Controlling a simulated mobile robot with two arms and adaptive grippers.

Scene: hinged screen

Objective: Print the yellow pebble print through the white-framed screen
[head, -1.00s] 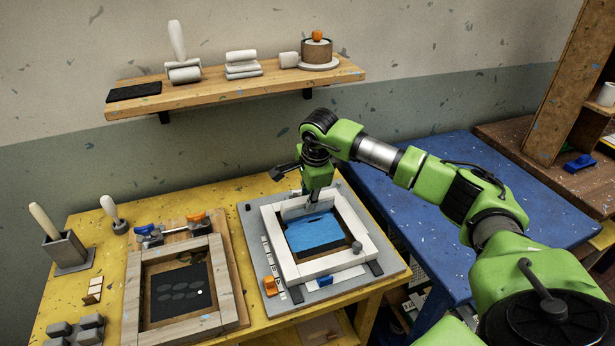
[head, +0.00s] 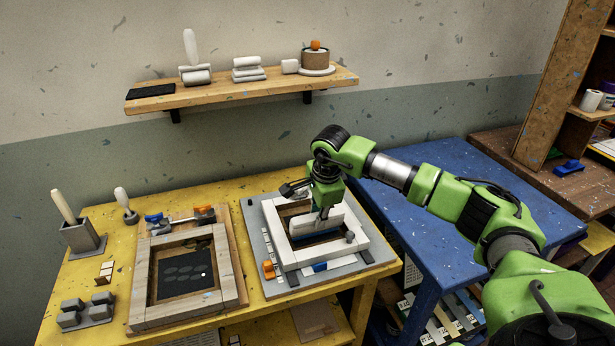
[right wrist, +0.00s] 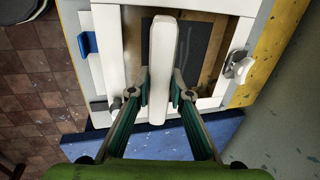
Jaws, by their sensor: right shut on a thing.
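The white-framed screen (head: 281,244) lies on a grey base board (head: 256,236) at the right of the yellow table. My right gripper (head: 323,209) is shut on a white squeegee (head: 317,224), which stands across the inside of the frame toward its front part. The squeegee (right wrist: 163,70) crosses the frame opening in the right wrist view, with dark mesh (right wrist: 196,45) beside it. A narrow blue strip shows under its front edge; most of the blue area is hidden. A wooden-framed screen (head: 143,272) with grey pebble shapes lies to the left. I see no yellow print. My left gripper is not in view.
A grey knob (head: 350,237) stands on the white frame's right side. An orange clamp (head: 269,269) sits at the board's left edge. Several grey blocks and a handled tool in a holder (head: 81,237) stand far left. The blue table (head: 455,215) is mostly clear.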

